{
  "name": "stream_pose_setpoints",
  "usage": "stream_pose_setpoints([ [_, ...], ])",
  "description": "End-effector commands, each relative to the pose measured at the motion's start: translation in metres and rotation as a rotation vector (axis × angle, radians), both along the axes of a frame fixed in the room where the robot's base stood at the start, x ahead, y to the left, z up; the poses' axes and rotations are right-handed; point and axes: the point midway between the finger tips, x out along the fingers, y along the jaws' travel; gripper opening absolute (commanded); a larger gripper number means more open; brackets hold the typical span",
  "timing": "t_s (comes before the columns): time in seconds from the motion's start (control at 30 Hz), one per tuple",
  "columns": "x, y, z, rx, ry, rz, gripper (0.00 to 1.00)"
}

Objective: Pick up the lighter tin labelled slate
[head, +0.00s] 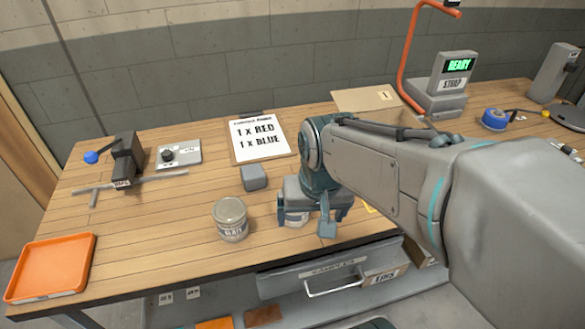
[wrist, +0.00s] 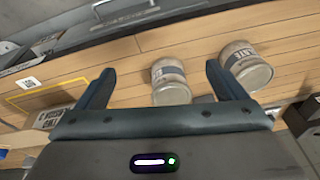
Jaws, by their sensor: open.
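One tin (head: 230,219), pale grey-beige with a lid, stands upright on the bench left of my gripper; its label seems to read slate. In the wrist view this tin (wrist: 246,67) is at the right, just beyond the right finger, its label partly readable. A second, similar tin (head: 292,217) is mostly hidden under my gripper in the head view. In the wrist view the second tin (wrist: 170,82) shows between the fingers, its label not readable. My gripper (head: 312,217) is open and empty, pointing down over the second tin. Which tin is lighter I cannot tell.
A grey block (head: 254,177) stands behind the tins. A clipboard (head: 260,138) reads 1 x red, 1 x blue. An orange tray (head: 52,267) lies at the left corner. A drawer with a handle (head: 334,287) is below the front edge. Bench left of the tins is clear.

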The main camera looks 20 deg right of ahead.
Motion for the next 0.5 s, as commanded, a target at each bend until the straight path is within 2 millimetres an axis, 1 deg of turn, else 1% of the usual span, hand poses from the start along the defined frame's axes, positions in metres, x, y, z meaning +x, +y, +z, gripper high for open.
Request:
stream_pose_setpoints([
  [0.03,0.012,0.0,0.014,0.017,0.025,-0.058,0.91],
  [0.2,0.054,-0.002,0.031,0.063,0.107,-0.33,0.91],
  [0.3,0.077,-0.003,0.035,0.071,0.146,-0.483,0.91],
  [0.4,0.094,-0.005,0.035,0.069,0.173,-0.606,0.91],
  [0.5,0.106,-0.006,0.034,0.064,0.188,-0.691,0.91],
])
